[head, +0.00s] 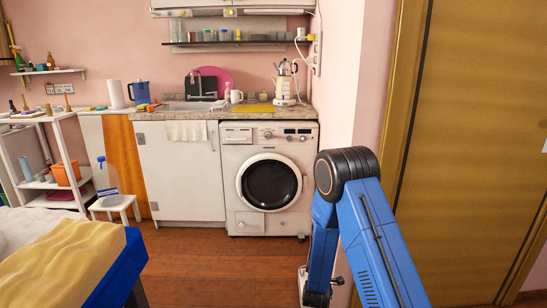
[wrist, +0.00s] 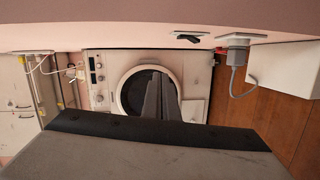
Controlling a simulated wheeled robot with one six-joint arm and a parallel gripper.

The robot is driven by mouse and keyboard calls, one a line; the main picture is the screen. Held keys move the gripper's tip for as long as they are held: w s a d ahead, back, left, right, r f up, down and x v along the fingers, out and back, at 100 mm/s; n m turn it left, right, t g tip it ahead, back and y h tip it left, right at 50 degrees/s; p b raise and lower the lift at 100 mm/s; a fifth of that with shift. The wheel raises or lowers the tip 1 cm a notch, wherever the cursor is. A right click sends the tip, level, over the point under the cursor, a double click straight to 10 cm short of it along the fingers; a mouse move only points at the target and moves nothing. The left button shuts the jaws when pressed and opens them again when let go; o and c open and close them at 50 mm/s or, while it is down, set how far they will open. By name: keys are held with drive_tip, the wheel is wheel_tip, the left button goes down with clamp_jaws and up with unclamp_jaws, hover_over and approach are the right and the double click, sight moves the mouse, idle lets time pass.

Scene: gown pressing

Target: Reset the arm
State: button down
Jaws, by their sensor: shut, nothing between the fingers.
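My blue arm rises at the right of the head view, bent at a dark round joint, with one link running down to the floor side. My gripper's dark fingers (wrist: 162,95) show in the wrist view, shut together and empty, in front of the washing machine's round door. The large grey-black shape below them is my own gripper body. In the head view the gripper itself cannot be clearly made out.
A white washing machine (head: 238,187) stands under the counter (head: 225,113), left of my arm. The wall and a brown door (head: 460,150) are close on the right. A bed (head: 125,262) lies at lower left, a small stool (head: 114,202) behind it. Wooden floor (head: 200,270) between is clear.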

drive_tip(key=s+r+m+g+y, duration=0.1)
drive_tip(key=s+r+m+g, duration=0.1)
drive_tip(key=r, duration=0.5)
drive_tip(key=s+r+m+g+y, duration=0.1)
drive_tip(key=s+r+m+y, duration=0.15)
drive_tip(key=r, duration=0.45)
drive_tip(key=s+d+r+m+g, duration=0.2)
drive_tip(key=s+r+m+g, duration=0.1)
drive_tip(key=s+r, duration=0.75)
drive_tip(key=s+d+r+m+g, duration=0.1)
drive_tip(key=s+d+m+g, duration=0.1)
drive_tip(key=s, duration=1)
drive_tip(key=s+d+r+m+g, duration=0.1)
drive_tip(key=s+d+r+m, duration=0.1)
drive_tip(key=s, duration=1)
drive_tip(key=s+d+r+m+g, duration=0.2)
drive_tip(key=s, duration=1)
drive_tip(key=shift+s+d+r+m+g, duration=0.2)
drive_tip(key=shift+d+m+g, duration=0.1)
drive_tip(key=shift+d+m, duration=0.1)
